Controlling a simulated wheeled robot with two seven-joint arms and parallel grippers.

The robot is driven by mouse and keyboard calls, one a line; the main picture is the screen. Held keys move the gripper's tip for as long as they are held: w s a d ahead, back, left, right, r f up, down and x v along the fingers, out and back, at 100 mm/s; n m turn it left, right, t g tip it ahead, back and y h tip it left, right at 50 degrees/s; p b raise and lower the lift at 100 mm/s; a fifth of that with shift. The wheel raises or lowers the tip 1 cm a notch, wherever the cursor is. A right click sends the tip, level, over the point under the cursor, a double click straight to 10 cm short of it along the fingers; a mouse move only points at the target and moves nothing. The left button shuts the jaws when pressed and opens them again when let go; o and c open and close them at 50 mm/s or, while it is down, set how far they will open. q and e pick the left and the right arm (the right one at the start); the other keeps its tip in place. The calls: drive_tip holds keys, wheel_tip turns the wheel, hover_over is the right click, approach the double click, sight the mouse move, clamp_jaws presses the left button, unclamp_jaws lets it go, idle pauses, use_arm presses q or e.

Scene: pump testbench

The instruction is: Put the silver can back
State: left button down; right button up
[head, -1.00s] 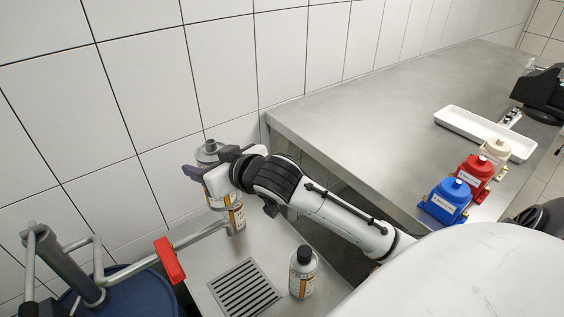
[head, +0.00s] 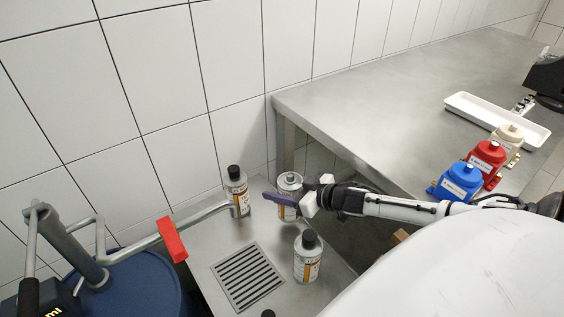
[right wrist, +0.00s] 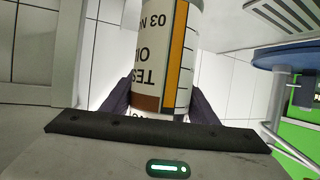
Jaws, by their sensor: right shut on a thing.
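The silver can (head: 290,181) has a silver top and a white label with an orange stripe. It is upright near the back right of the steel drain table. My right gripper (head: 286,199) is shut around it from the right, with a dark purple finger across its near side. In the right wrist view the silver can (right wrist: 165,55) sits between the two fingers, its label reading upside down. I cannot tell whether its base touches the table. My left gripper is not in view.
A floor-type grate (head: 248,277) lies between. A blue drum (head: 130,285) with a red-handled lever (head: 172,240) is at left. A higher steel bench (head: 400,110) stands right.

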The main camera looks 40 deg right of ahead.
drive_tip(key=shift+w+f+b, duration=0.1)
drive_tip(key=shift+f+b, duration=0.3)
drive_tip(key=shift+f, duration=1.6)
drive_tip(key=shift+f, duration=0.2)
drive_tip(key=o, duration=1.6)
drive_tip(key=shift+f, duration=0.1)
drive_tip(key=shift+r, duration=0.2)
drive_tip(key=shift+s+r+p, duration=0.2)
drive_tip(key=shift+s+p, duration=0.15)
drive_tip(key=shift+p, duration=0.05)
drive_tip(key=p+v, duration=0.3)
drive_tip(key=v, duration=0.2)
drive_tip(key=shift+s+p, duration=0.4)
drive_tip(key=shift+s+d+r, duration=0.2)
drive_tip(key=shift+s+r, duration=0.1)
drive_tip(key=shift+s, duration=0.2)
